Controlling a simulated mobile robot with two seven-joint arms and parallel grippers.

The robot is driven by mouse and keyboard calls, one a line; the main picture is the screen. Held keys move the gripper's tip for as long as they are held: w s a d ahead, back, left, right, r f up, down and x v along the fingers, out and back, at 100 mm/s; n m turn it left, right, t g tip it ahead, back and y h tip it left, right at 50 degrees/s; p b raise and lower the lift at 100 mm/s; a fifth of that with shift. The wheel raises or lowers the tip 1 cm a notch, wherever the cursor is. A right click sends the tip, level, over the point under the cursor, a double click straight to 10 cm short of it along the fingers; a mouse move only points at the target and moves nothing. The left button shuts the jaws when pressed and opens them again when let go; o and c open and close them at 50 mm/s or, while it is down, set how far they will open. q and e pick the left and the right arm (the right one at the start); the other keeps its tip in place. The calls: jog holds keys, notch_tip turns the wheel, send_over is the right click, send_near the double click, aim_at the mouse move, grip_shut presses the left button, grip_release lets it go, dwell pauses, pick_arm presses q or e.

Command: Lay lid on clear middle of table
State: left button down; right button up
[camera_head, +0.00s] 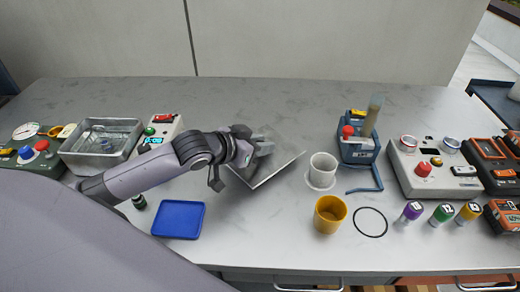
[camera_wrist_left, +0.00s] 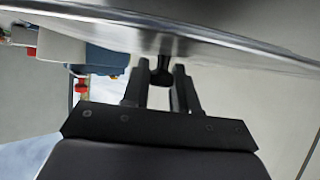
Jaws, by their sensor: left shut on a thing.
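My left gripper (camera_head: 262,146) is shut on the black knob (camera_wrist_left: 161,74) of the metal lid; the fingers stand on both sides of the knob in the left wrist view (camera_wrist_left: 162,84). The lid (camera_head: 279,168) is a flat grey plate with a bright edge, in front of the gripper over the middle of the table (camera_head: 265,105). It looks tilted in the head view, and my gripper hides part of it. In the left wrist view the lid (camera_wrist_left: 245,46) spans the top. I cannot tell whether it touches the table. My right gripper is not in view.
A metal basin (camera_head: 86,160) stands at the left, a blue tray (camera_head: 179,220) at the front. A white cup (camera_head: 322,168) is close to the lid's right, with a yellow cup (camera_head: 329,217) and blue device (camera_head: 357,151) nearby. The back middle of the table is clear.

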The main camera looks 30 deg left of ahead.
pick_arm(q)
jog(key=shift+f, duration=0.85)
jog(key=shift+f, duration=0.1)
jog(key=c, duration=0.9)
grip_release()
jog(key=shift+s, duration=0.1)
jog(key=v, duration=1.2)
